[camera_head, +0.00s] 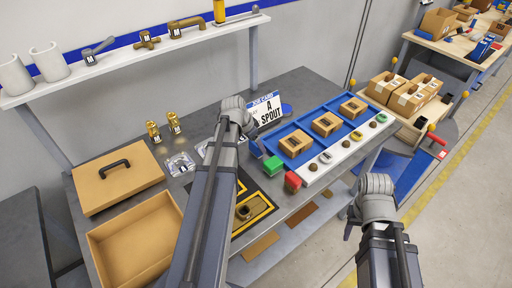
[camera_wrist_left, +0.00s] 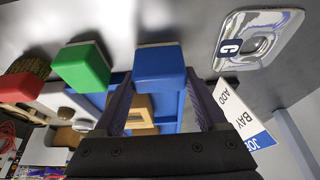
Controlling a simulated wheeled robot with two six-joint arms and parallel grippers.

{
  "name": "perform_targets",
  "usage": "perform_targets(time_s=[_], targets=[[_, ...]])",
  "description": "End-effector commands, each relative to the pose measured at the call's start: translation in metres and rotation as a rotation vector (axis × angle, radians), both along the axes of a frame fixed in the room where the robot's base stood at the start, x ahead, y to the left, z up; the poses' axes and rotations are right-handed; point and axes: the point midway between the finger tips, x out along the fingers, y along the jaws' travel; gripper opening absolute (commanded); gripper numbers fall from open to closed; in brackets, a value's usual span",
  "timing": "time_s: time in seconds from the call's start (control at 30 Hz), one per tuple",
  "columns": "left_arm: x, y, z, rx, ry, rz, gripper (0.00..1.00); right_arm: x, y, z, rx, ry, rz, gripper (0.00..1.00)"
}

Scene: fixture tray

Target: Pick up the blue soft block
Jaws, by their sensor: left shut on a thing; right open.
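The blue soft block (camera_wrist_left: 158,66) sits between the two fingers of my left gripper (camera_wrist_left: 160,88) in the left wrist view. The fingers are shut on its sides. In the head view, the blue block (camera_head: 256,149) shows just right of my left forearm, which hides the left fingers. I cannot tell whether the block is clear of the surface. A green block (camera_head: 273,167) and a red block (camera_head: 292,182) stand in a row beside it; the green block (camera_wrist_left: 82,66) is close by in the wrist view. My right gripper (camera_head: 375,184) is open and empty, off the table's front edge.
A blue tray (camera_head: 272,143) holds several cardboard boxes, with a white strip of small parts along its front. A sign (camera_head: 266,110) stands behind. An open box (camera_head: 135,245) and a lidded brown case (camera_head: 117,176) are at left. Brass fittings (camera_head: 153,131) stand behind.

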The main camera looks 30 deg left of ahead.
Motion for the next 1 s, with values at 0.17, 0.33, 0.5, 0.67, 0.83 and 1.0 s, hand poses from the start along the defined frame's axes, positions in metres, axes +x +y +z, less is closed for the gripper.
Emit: perform_targets(time_s=[0.17, 0.33, 0.5, 0.67, 0.83, 1.0], targets=[[0.0, 0.0, 0.002, 0.0, 0.0, 0.0, 0.16, 0.0, 0.0, 0.002, 0.0, 0.0, 0.0, 0.5], [0.0, 0.0, 0.012, 0.0, 0.0, 0.0, 0.16, 0.0, 0.0, 0.012, 0.0, 0.0, 0.0, 0.5], [0.0, 0.0, 0.032, 0.0, 0.0, 0.0, 0.16, 0.0, 0.0, 0.032, 0.0, 0.0, 0.0, 0.5], [0.0, 0.0, 0.057, 0.0, 0.0, 0.0, 0.16, 0.0, 0.0, 0.057, 0.0, 0.0, 0.0, 0.5], [0.0, 0.0, 0.083, 0.0, 0.0, 0.0, 0.16, 0.0, 0.0, 0.083, 0.0, 0.0, 0.001, 0.5], [0.0, 0.0, 0.099, 0.0, 0.0, 0.0, 0.16, 0.0, 0.0, 0.099, 0.0, 0.0, 0.002, 0.5]])
